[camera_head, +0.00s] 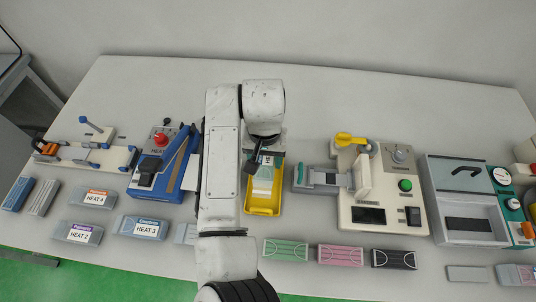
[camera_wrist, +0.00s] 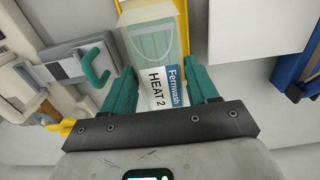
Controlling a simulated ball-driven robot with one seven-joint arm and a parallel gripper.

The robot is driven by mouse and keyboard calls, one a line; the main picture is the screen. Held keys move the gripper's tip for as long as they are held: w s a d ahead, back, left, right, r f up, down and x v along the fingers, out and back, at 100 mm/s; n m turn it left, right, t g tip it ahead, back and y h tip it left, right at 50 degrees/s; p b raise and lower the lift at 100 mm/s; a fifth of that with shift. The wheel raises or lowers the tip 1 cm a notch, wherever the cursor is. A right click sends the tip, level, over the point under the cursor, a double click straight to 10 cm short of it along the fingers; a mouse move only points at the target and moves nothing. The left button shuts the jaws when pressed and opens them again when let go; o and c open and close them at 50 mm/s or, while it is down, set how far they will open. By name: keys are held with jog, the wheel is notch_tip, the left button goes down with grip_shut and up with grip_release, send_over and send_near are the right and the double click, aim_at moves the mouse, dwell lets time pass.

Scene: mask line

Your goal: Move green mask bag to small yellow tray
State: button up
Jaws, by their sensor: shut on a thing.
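The green mask bag (camera_head: 264,172) is pale green with a white and blue label reading "Fernwash HEAT 2". In the wrist view the bag (camera_wrist: 155,44) shows a mask outline, and its label end lies between the teal fingers of my gripper (camera_wrist: 161,88). My gripper is shut on this end, and the far end points away from it. The small yellow tray (camera_head: 262,211) lies under the bag in the head view, its near end bare. The tray's yellow edge (camera_wrist: 182,22) shows beside the bag in the wrist view. I cannot tell whether the bag touches the tray floor.
A blue heat press (camera_head: 167,174) stands left of the tray, and a cream machine (camera_head: 383,190) with a grey slide stands right. Green, pink and black mask pieces (camera_head: 340,255) lie front right. Several labelled grey blocks (camera_head: 139,228) lie front left. Bare table lies behind.

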jog(key=shift+f+b, duration=1.7)
jog(key=shift+f, duration=0.15)
jog(key=shift+f+b, duration=0.4)
jog(key=shift+f, duration=0.75)
jog(key=shift+f+p, duration=0.2)
jog(key=shift+p, duration=0.4)
jog(key=o, duration=1.1)
jog(key=shift+r, duration=0.2)
jog(key=shift+r+p, duration=0.85)
jog(key=shift+p, duration=0.3)
